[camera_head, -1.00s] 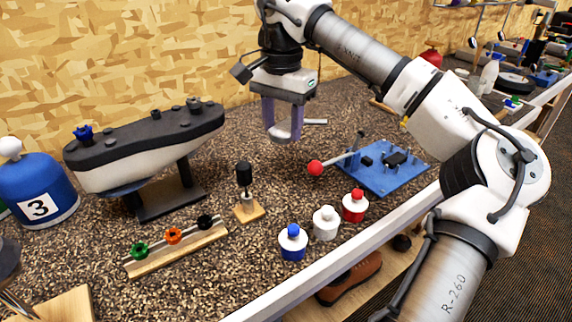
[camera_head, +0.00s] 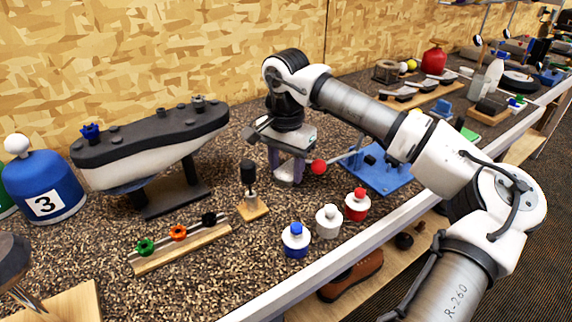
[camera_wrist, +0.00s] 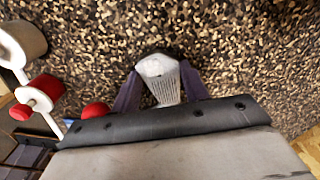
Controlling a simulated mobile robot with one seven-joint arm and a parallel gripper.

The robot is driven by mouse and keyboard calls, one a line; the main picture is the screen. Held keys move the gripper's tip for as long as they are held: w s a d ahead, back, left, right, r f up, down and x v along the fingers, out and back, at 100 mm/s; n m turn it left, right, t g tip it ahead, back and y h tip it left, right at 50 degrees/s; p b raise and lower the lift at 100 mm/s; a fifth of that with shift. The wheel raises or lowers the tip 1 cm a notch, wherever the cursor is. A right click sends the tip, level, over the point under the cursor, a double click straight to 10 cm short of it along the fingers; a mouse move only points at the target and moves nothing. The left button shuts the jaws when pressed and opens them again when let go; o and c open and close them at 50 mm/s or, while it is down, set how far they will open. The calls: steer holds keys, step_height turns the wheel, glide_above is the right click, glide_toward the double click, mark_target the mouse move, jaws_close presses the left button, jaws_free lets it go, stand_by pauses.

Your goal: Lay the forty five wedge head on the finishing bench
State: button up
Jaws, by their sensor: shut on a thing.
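The wedge head (camera_wrist: 164,84), a grey metal piece with a grooved face, is between the two purple fingers of my gripper (camera_wrist: 160,78) in the wrist view. My gripper (camera_head: 286,178) is shut on it, and a bit of grey metal shows between the fingers in the head view. Any loft number on the head is too small to read. The gripper is low over the speckled bench top (camera_head: 200,282). I cannot tell whether the head touches the surface.
A red-knobbed lever (camera_head: 319,167) on a blue plate (camera_head: 385,178) stands close right of my gripper. A black-topped post (camera_head: 248,180) is to the left. Blue, white and red-capped bottles (camera_head: 328,220) line the front edge. A rack of club heads (camera_head: 405,97) lies behind.

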mark_target(286, 172)
steer(key=shift+f, duration=0.15)
steer(key=o, duration=1)
step_height(286, 172, up, 12)
steer(key=shift+r+b, duration=0.2)
steer(key=shift+b, duration=0.15)
